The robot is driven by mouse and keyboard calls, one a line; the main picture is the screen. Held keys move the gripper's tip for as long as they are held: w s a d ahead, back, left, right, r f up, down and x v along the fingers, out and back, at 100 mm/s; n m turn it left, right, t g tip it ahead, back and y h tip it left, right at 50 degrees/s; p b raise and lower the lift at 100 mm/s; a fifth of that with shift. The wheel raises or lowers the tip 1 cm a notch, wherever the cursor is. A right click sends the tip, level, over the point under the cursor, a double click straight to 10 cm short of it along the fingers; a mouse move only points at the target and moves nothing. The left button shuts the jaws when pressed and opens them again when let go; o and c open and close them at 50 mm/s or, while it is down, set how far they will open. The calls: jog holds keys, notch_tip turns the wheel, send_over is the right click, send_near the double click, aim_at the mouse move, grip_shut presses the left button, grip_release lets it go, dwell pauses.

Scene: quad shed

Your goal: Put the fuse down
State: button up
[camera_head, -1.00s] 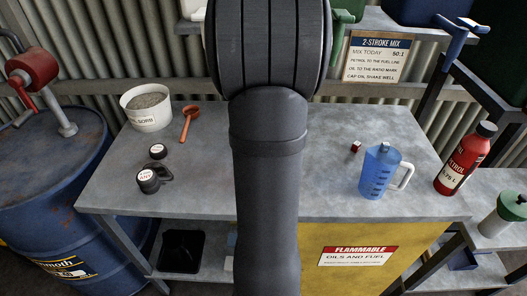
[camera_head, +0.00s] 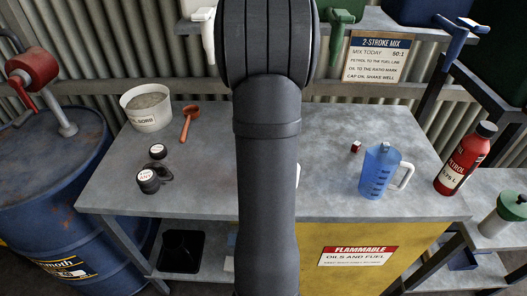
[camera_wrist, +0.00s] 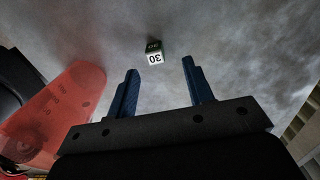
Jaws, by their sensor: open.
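A small block marked "30", with a white face and a dark green top (camera_wrist: 154,52), sits on the grey bench top just beyond my fingertips in the wrist view; it looks like the fuse. My gripper (camera_wrist: 160,69) is open, with two blue fingers apart and nothing between them. The block appears free of both fingers. In the head view my arm hides the gripper and this block. Another small red piece (camera_head: 356,147) lies on the bench beside the blue jug (camera_head: 379,172).
A see-through red thing with marks (camera_wrist: 55,105) stands close left of my gripper in the wrist view. A red bottle (camera_head: 466,158) stands right.

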jog(key=shift+s+a+f, duration=0.1)
jog(key=shift+s+f, duration=0.1)
jog(key=shift+f, duration=1.35)
jog(key=shift+s+a+f, duration=0.1)
jog(key=shift+s+f, duration=0.1)
jog(key=shift+f, duration=1.3)
grip_shut()
